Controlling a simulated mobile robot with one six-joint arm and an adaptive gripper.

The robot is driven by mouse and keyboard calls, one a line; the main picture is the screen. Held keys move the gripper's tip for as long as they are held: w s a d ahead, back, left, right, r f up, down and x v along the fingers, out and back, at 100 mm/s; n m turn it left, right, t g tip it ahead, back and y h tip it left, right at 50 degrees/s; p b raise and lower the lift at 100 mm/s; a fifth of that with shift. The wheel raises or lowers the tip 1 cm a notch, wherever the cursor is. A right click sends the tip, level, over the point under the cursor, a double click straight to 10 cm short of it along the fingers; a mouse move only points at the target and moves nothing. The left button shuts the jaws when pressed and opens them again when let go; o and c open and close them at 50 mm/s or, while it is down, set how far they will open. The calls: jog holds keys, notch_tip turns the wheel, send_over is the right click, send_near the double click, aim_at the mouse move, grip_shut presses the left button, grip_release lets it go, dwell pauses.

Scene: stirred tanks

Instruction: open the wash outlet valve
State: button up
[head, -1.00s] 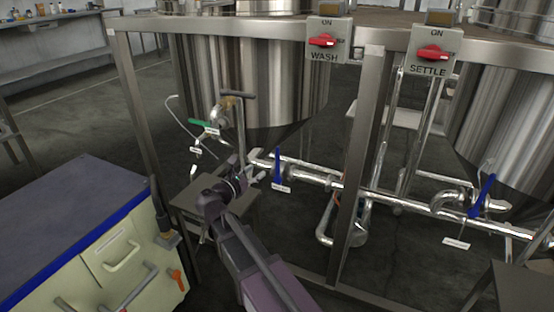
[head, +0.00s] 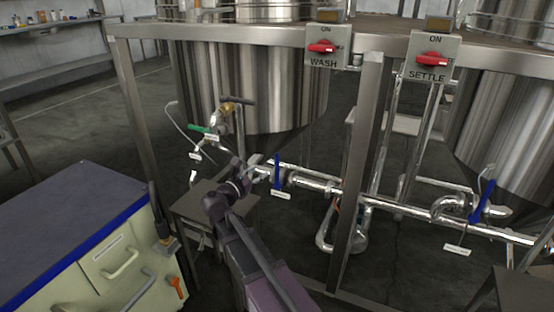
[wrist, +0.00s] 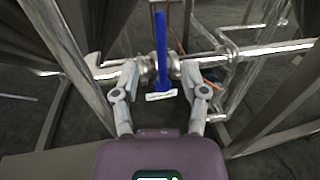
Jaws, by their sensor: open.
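The wash outlet valve has a blue lever handle (head: 277,172) with a white tag (head: 281,195) hanging below it, on the steel pipe under the wash tank (head: 255,85). In the wrist view the blue handle (wrist: 161,50) stands upright in the picture, across the horizontal pipe, with its tag (wrist: 160,96) at the lower end. My gripper (wrist: 161,78) is open, its two fingers apart on either side of the handle's line in that view. In the head view my gripper (head: 250,168) is just left of the handle; contact cannot be told.
A steel frame post (head: 358,170) stands right of the valve. A green-handled valve (head: 204,129) is up to the left. Another blue handle (head: 484,200) is at the settle tank. A small table (head: 205,205) and a cabinet (head: 75,230) are at the left.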

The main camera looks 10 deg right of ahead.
aim_at(276, 159)
jog(key=x, duration=1)
jog(key=shift+w+d, duration=0.25)
jog(key=shift+d, duration=0.1)
grip_shut()
